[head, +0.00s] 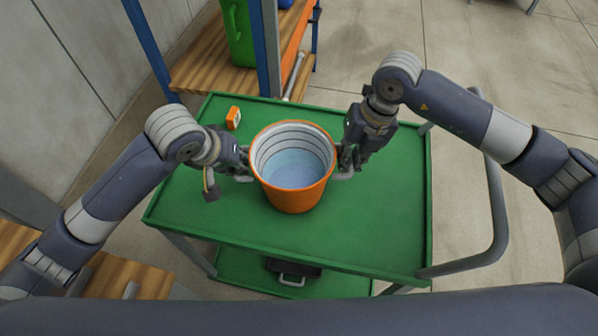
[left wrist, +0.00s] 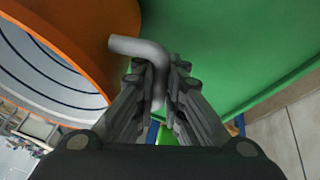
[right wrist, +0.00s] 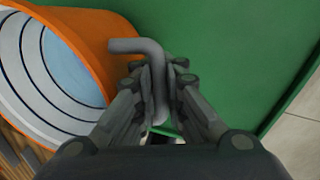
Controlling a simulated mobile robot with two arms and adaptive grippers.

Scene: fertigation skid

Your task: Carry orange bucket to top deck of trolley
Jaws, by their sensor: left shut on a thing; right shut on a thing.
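The orange bucket (head: 293,198) is upright over the green top deck of the trolley (head: 370,220). It has a pale ringed inside with what looks like bluish liquid. I cannot tell for sure whether its base touches the deck. My left gripper (head: 243,168) is shut on the bucket's left grey handle, which shows in the left wrist view (left wrist: 150,52). My right gripper (head: 346,162) is shut on the right grey handle, which shows in the right wrist view (right wrist: 150,55). The bucket's orange wall also shows in the left wrist view (left wrist: 92,35) and the right wrist view (right wrist: 80,35).
The trolley's grey push handle (head: 497,215) curves at the right. A dark case (head: 292,270) sits on the lower deck. A wooden shelf with a green container (head: 238,35) stands behind. The deck's right part is clear.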

